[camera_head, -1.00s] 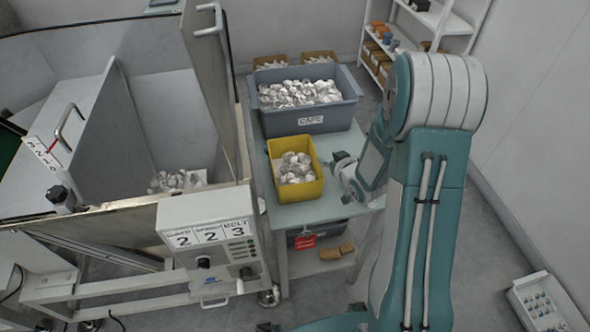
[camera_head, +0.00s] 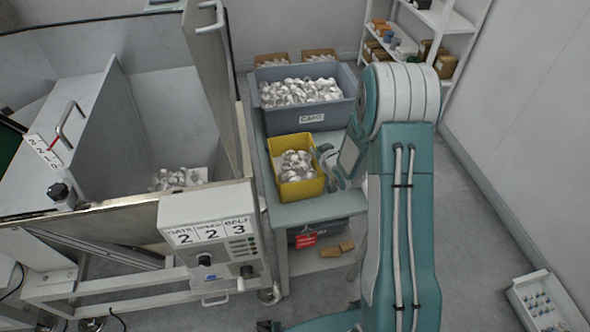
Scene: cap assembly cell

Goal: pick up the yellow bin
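The yellow bin (camera_head: 302,190) stands upright on the small table, filled with white caps. My gripper (camera_head: 326,166) is at the bin's right side, by its right rim. My arm hides part of the gripper, and the fingers are too small to make out. I cannot tell whether they touch the rim or whether they are open or shut.
A large grey bin (camera_head: 312,119) labelled CAPS stands behind the yellow bin on the table (camera_head: 310,212). A machine with a control box (camera_head: 212,235) is on the left. Shelves (camera_head: 420,50) stand at the back right. The floor at right is mostly clear.

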